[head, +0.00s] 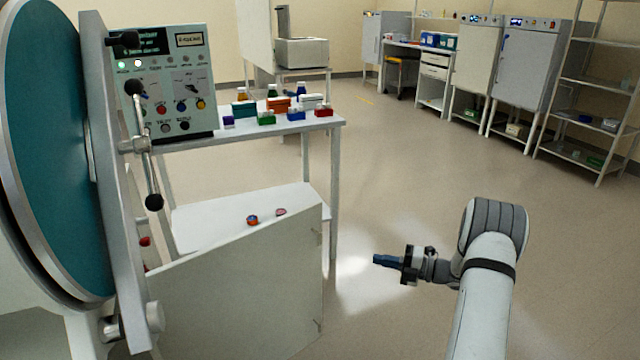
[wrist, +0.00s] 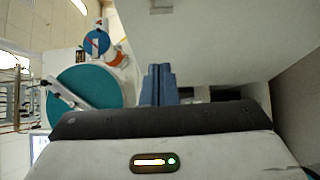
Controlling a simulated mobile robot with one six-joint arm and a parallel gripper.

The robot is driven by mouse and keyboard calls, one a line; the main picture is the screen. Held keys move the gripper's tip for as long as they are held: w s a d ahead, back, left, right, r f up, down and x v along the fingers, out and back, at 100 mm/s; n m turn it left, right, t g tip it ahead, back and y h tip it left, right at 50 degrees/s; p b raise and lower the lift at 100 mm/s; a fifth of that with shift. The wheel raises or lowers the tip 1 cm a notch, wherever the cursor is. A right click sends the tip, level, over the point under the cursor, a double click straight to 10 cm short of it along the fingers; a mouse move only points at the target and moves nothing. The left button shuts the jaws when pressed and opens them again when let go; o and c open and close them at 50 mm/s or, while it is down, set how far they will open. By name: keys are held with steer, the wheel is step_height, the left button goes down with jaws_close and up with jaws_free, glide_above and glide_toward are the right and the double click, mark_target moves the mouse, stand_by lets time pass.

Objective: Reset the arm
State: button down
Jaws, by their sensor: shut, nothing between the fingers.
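My gripper (head: 384,260) hangs over open floor to the right of the white cabinet in the head view, pointing left. Its blue fingers are together with nothing between them; they also show in the wrist view (wrist: 159,84). My arm (head: 485,285) reaches in from the lower right. The gripper is apart from everything around it.
A round teal glovebox door (head: 50,150) with a lever handle (head: 140,145) stands at the left. A control panel (head: 160,85) and a table (head: 240,132) with small coloured boxes are behind it. A white cabinet panel (head: 240,285) stands left of my gripper. Floor (head: 430,180) is clear behind.

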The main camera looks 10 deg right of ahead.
steer(key=s+a+r+n+g+h+p, duration=0.35)
steer(key=s+a+r+n, duration=0.4)
steer(key=r+n, duration=0.25)
steer(key=s+a+r+n+g+h+p, duration=0.3)
steer(key=s+a+r+n+g+p, duration=0.2)
steer(key=s+a+r+n, duration=0.4)
steer(key=s+d+r+n+t+h+p, duration=0.1)
steer(key=s+r+n+h+p, duration=0.2)
steer(key=s+r+n, duration=0.4)
steer(key=s+d+r+n+t+h+p, duration=0.2)
steer(key=s+r+n+h+p, duration=0.2)
steer(key=s+n, duration=0.6)
step_height(320, 180, up, 3)
steer(key=n+h, duration=0.2)
steer(key=n, duration=0.3)
steer(key=shift+d+r+p, duration=0.2)
steer(key=shift+d+p, duration=0.05)
steer(key=shift+p, duration=0.05)
